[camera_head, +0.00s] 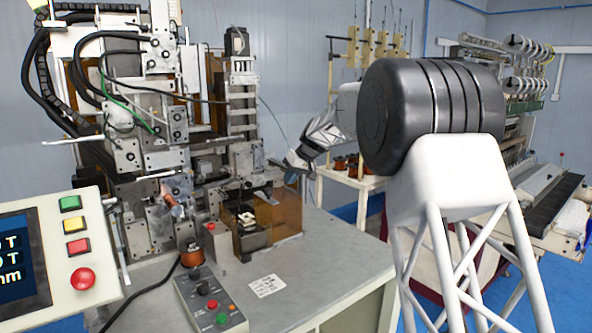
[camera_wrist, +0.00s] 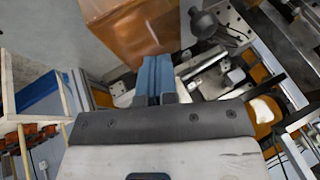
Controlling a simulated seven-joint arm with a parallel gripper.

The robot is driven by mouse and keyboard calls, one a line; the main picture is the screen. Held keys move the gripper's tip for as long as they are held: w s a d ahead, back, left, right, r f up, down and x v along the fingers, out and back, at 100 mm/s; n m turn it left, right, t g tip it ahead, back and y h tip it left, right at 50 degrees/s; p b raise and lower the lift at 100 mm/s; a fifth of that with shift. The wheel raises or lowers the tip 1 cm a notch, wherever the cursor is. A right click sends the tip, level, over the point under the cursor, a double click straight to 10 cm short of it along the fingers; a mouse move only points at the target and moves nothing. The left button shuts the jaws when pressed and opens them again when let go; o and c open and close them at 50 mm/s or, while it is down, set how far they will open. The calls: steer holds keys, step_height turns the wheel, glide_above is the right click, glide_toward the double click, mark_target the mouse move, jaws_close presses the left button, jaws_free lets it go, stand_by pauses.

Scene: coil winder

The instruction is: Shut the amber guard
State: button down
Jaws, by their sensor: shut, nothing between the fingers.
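The amber guard (camera_head: 288,216) is a see-through orange-brown panel at the lower right of the coil winder (camera_head: 170,150), just above the bench top. A black block with pale parts (camera_head: 247,227) stands uncovered at its left. In the wrist view the amber guard (camera_wrist: 137,28) fills the top left of centre, just beyond the fingertips. My gripper (camera_head: 274,163) is shut and empty, above the guard in the head view. In the wrist view its blue-grey fingers (camera_wrist: 155,75) are together beside the guard's edge. I cannot tell whether they touch it.
A control box (camera_head: 209,301) with buttons and a paper label (camera_head: 266,286) lie on the bench front (camera_head: 330,262). A display panel (camera_head: 55,260) stands at left. The bench right of the guard is clear. A shelf with copper coils (camera_head: 350,166) stands behind.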

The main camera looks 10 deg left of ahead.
mark_target(278, 199)
steer(key=shift+s+a+f, duration=0.35)
steer(key=shift+a+f, duration=0.05)
steer(key=shift+a, duration=0.2)
steer(key=shift+s+a+f, duration=0.35)
steer(key=shift+s+a, duration=0.05)
steer(key=shift+a, duration=0.25)
steer(key=shift+s+a+f, duration=0.35)
steer(key=shift+a+f, duration=0.05)
steer(key=shift+a, duration=0.2)
steer(key=s+a, duration=0.9)
steer(key=shift+s+a, duration=0.3)
steer(key=shift+s, duration=0.05)
steer(key=shift+a+f, duration=0.1)
steer(key=w+d+r, duration=0.2)
steer(key=d+r, duration=0.6)
steer(key=r, duration=0.2)
steer(key=shift+d, duration=0.4)
